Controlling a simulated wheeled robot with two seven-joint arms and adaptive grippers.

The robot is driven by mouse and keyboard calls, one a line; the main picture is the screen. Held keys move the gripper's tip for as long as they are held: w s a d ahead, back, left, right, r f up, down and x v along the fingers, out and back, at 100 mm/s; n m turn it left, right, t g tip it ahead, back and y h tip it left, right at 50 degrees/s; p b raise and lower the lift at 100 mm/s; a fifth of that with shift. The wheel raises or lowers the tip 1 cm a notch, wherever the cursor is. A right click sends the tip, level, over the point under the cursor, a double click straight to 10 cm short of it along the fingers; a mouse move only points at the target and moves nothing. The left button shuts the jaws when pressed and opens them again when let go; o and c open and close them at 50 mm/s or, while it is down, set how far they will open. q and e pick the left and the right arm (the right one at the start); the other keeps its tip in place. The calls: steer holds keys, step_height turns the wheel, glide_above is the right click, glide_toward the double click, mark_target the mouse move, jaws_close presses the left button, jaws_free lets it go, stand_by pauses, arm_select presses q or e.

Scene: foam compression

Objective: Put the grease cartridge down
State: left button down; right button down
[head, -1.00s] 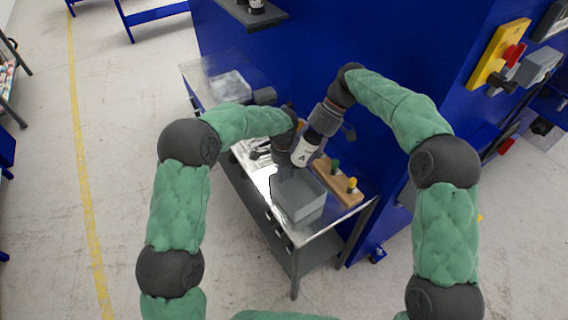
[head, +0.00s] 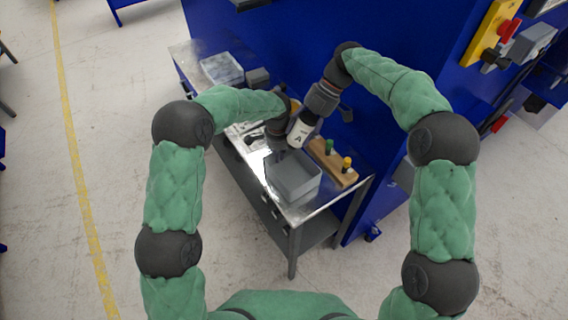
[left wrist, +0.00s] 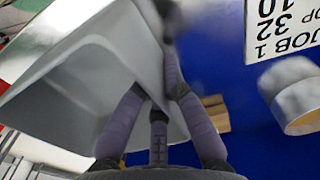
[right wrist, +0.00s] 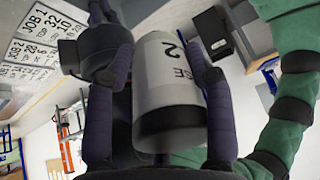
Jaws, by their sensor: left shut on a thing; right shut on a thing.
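The grease cartridge (head: 300,133) is a white cylinder with dark lettering. In the head view it is tilted, above the far side of a grey bin (head: 293,182). My right gripper (head: 308,117) is shut on it. In the right wrist view the cartridge (right wrist: 168,90) lies between the two fingers, its dark end toward the camera. My left gripper (head: 281,143) is beside the cartridge at the bin's far edge. In the left wrist view its fingers close on the wall of the bin (left wrist: 75,90). I cannot tell whether the bin rests fully on the bench.
A wooden block (head: 348,180) with a green peg (head: 328,146) and a yellow peg (head: 347,163) stands right of the bin. The metal bench (head: 320,201) has a clear tray (head: 222,68) at its far end. A blue panel (head: 290,45) rises behind.

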steer(key=s+d+f+m+t, duration=0.3)
steer(key=s+d+m, duration=0.3)
steer(key=d, duration=0.4)
steer(key=s+d+f+m+t, duration=0.35)
steer(key=s+d+m, duration=0.25)
steer(key=d, duration=0.4)
steer(key=t+y, duration=0.2)
steer(key=y, duration=0.2)
glide_above(297, 178)
steer(key=shift+s+d+f, duration=0.1)
steer(key=shift+s+f, duration=0.05)
steer(key=shift+f, duration=3.4)
steer(key=shift+a+f+h, duration=0.15)
steer(key=shift+a+h, duration=0.05)
steer(key=shift+h, duration=0.3)
steer(key=shift+w+a+g+h, duration=0.4)
steer(key=shift+a+g+h, duration=0.25)
steer(key=shift+h, duration=0.45)
